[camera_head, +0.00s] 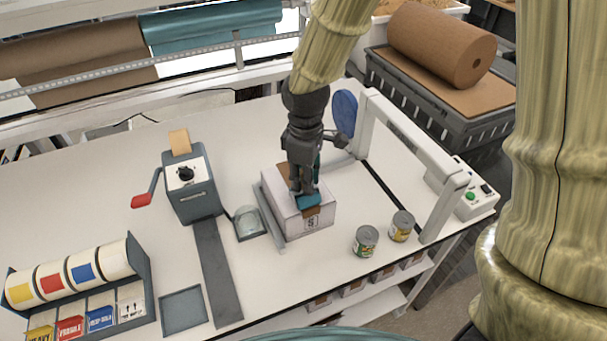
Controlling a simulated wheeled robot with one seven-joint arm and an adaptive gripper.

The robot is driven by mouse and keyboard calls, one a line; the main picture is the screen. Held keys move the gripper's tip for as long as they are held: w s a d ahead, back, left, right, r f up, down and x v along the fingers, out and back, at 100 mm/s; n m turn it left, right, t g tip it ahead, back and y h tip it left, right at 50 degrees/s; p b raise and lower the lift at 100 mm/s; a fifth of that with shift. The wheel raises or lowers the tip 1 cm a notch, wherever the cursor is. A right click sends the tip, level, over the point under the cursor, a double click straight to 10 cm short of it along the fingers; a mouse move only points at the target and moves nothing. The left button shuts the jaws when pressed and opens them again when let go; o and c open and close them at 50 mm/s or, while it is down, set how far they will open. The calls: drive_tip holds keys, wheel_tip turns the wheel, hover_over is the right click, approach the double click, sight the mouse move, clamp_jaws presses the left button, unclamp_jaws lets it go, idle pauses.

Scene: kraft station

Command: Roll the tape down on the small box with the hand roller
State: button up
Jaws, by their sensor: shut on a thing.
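The small box (276,207), pale with a printed mark on its front side, stands on the white table near the middle. A strip of brown tape (284,172) runs over its top, and a tape end (312,211) shows at the front edge. My gripper (304,188) is over the box top, pointing down. It is shut on the hand roller (309,200), of which a teal part shows at the front top edge of the box, over the tape. The gripper hides most of the roller and the middle of the tape. I cannot tell whether the roller presses on the tape.
A tape dispenser (190,188) with a red-handled lever and a small dish (249,222) stand left of the box. Two cans (366,240) and a grey arch frame (412,150) stand to the right. A label-roll rack (75,280) is at front left.

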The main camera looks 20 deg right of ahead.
drive_tip(key=shift+s+f, duration=0.15)
drive_tip(key=shift+s, duration=0.55)
drive_tip(key=shift+w+d+r+p, duration=0.1)
drive_tip(key=shift+r+p, duration=0.8)
drive_tip(key=shift+p, duration=0.05)
drive_tip(key=shift+r+p, duration=2.05)
drive_tip(key=shift+r, duration=0.15)
drive_tip(key=shift+f, duration=0.1)
